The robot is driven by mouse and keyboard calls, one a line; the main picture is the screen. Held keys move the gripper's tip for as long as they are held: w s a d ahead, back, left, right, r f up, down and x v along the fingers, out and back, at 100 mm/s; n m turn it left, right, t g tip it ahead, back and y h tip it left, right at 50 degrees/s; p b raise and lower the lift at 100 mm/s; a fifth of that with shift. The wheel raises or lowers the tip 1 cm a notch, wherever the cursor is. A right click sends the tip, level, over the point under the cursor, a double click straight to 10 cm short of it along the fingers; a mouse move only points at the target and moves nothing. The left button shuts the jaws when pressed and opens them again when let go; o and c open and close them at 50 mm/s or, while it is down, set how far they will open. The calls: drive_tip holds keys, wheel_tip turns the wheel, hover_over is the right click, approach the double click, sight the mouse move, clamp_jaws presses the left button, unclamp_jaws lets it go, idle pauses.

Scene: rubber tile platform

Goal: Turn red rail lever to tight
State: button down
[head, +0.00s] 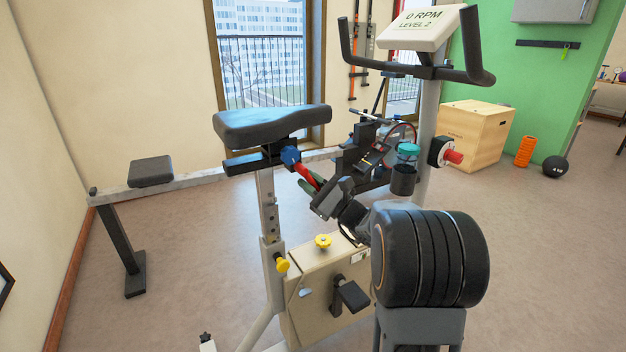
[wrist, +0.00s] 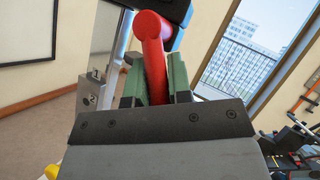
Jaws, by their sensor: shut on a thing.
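The red rail lever (head: 305,172) sits under the front of the bike's dark seat (head: 272,126), joined to a blue hub (head: 290,155). In the head view it slants down to the right from the hub. My gripper (head: 314,190) has come to it from the lower right and is shut on the lever. In the wrist view the red lever (wrist: 152,50) stands between the green finger pads of my gripper (wrist: 157,82), with its rounded end toward the top. Any tight or loose marking is not visible.
The seat post (head: 268,210) carries a yellow knob (head: 282,263). A second yellow knob (head: 323,241) is on the beige bike housing (head: 310,290). A cup holder (head: 403,180) with a teal-lidded bottle and the handlebar post (head: 430,120) stand to the right.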

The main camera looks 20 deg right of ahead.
drive_tip(key=shift+s+a+f+m+t+h+p, duration=0.1)
drive_tip(key=shift+a+m+t+h, duration=0.3)
drive_tip(key=shift+m+t+h, duration=1)
drive_tip(key=shift+a+f+m+t+h+p, duration=0.15)
drive_tip(key=shift+a+m+t+h, duration=0.35)
drive_tip(key=shift+m, duration=1.7)
drive_tip(key=shift+s+a+m+t+h+p, duration=0.1)
drive_tip(key=shift+a+m+t+h, duration=0.2)
drive_tip(key=shift+m+t+h, duration=1.05)
drive_tip(key=shift+m+g, duration=0.45)
drive_tip(key=shift+m, duration=0.2)
drive_tip(key=c, duration=1.1)
unclamp_jaws()
drive_tip(key=shift+o, duration=0.2)
drive_tip(key=v, duration=1.3)
drive_tip(key=shift+s+d+f, duration=0.15)
drive_tip(key=shift+s+f, duration=0.05)
drive_tip(key=shift+f, duration=0.1)
